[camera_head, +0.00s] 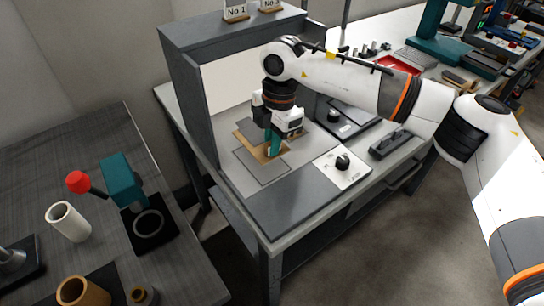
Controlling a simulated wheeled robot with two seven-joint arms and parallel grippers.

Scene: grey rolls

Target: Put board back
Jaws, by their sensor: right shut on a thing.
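A flat tan board (248,136) is at the front of the grey cabinet on the workbench, partly covered by my right gripper. My right gripper (273,152) comes down from above with teal fingers and is shut on the board near its right side. A grey square plate (262,168) lies just in front of and below the board. I cannot tell whether the board touches the bench surface. My left gripper is not in view.
The grey cabinet (185,75) with signs on top stands behind. A white panel with a black knob (342,163) and a dark device (390,143) are to the right. A teal press with a red knob (78,182) and a pale roll (68,221) stand on the left table.

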